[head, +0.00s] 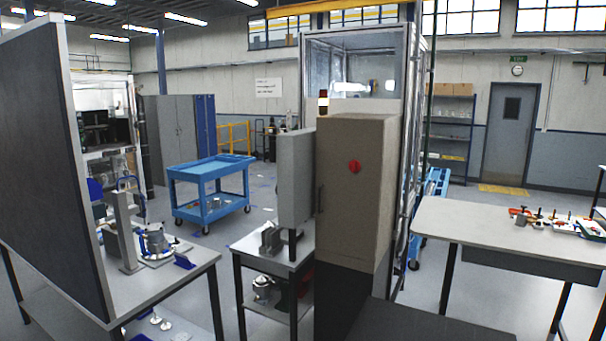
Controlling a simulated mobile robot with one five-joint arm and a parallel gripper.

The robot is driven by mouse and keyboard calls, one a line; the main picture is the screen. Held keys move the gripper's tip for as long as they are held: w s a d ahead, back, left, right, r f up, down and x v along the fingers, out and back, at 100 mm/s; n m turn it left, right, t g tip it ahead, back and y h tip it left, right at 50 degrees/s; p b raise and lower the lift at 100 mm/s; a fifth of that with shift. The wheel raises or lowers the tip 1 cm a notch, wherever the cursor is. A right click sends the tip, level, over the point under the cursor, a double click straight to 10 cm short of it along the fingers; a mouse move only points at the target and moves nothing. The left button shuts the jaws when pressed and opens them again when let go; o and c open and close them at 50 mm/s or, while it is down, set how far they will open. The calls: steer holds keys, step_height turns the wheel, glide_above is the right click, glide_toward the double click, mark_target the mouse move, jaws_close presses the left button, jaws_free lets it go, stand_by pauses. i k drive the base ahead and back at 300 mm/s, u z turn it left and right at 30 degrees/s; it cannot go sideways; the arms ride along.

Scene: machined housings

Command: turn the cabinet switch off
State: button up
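A tall grey-brown cabinet (350,210) stands right of the middle in the head view. A red round switch (354,166) sits on the upper part of its front face. The setting of the switch is too small to tell. A dark vertical handle (320,198) is at the cabinet's left edge. A small signal light (323,101) with red, white and dark bands stands near its top left. My gripper is not in view.
A bench with a dark panel (60,165) stands on the left, a small table (290,262) beside the cabinet, a worktable (480,222) at right. A blue cart (212,190) stands farther back. Some floor between left bench and small table is open.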

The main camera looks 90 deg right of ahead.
mark_target(354, 165)
steer(key=z, duration=2.1)
steer(key=i, duration=0.3)
steer(key=z, duration=0.1)
